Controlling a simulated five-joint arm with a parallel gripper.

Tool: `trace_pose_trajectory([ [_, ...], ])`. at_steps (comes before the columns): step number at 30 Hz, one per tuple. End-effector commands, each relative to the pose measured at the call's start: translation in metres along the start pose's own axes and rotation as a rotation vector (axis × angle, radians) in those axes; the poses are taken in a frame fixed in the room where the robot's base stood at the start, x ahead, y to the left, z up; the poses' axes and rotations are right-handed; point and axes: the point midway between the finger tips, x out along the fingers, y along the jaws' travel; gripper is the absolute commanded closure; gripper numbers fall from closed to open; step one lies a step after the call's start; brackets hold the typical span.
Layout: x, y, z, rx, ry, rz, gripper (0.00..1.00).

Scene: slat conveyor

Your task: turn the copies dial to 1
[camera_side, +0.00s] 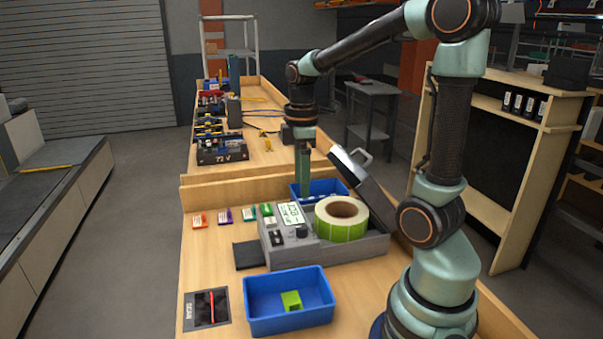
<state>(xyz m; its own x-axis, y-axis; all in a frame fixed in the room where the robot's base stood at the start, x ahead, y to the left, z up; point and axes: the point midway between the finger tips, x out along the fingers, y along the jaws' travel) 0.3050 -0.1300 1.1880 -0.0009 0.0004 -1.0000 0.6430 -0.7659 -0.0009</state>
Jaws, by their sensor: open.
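A grey label printer (357,249) stands on the wooden bench with its lid (362,178) raised. A roll of green-edged labels (341,222) sits in it. Its left part carries a small lit screen (292,213), a dark round knob (301,232) and dark switches (277,238). The knob looks like the copies dial, but its marks and setting are too small to read. My gripper (303,196) points down behind the screen, in front of the rear blue bin, apart from the knob. It is open and nothing shows between its fingers; the finger gap is hard to see.
A blue bin (250,310) with a green block (291,300) stands in front of the printer. Another blue bin (335,187) is behind it. Small coloured packets (222,215) lie at left. The raised lid stands close right of my gripper.

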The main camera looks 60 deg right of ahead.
Motion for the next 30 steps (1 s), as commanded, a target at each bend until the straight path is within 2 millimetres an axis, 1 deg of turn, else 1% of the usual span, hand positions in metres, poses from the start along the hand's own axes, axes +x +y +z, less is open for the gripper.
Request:
trace_pose_trajectory([
  [5,0.021,-0.001,0.001,-0.001,-0.002,-0.005,0.32],
  [12,0.068,-0.002,0.000,0.000,-0.003,-0.006,0.32],
  [18,0.100,-0.001,0.000,0.000,-0.002,-0.004,0.32],
  [21,0.110,-0.001,0.000,0.000,-0.002,-0.003,0.32],
  [24,0.116,-0.001,0.000,0.000,0.000,-0.001,0.32],
  [30,0.118,-0.001,0.000,0.000,0.000,0.000,0.32],
])
